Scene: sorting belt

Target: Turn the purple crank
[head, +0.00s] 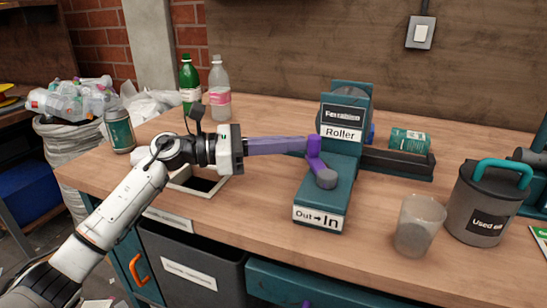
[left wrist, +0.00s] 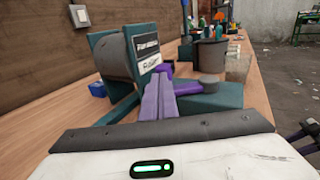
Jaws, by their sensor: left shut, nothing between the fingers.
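The teal roller machine (head: 340,145) stands on the bench, with labels "Roller" and "Out → In". Its purple crank (head: 314,160) is on the near left side, the arm slanting down and right to a grey knob (head: 326,179). My left gripper (head: 303,146) comes in from the left, its long purple fingers shut and empty. The fingertips are at the crank's upper end; whether they touch it I cannot tell. In the left wrist view the shut fingers (left wrist: 158,98) point at the machine, and the crank arm (left wrist: 187,88) and knob (left wrist: 210,87) show just right of them.
A cloudy cup (head: 418,225) and a grey "Used oil" can (head: 482,205) stand right of the machine. A green can (head: 409,140) lies behind. Two bottles (head: 190,84) stand at the back left. A square opening (head: 198,184) is under my left wrist.

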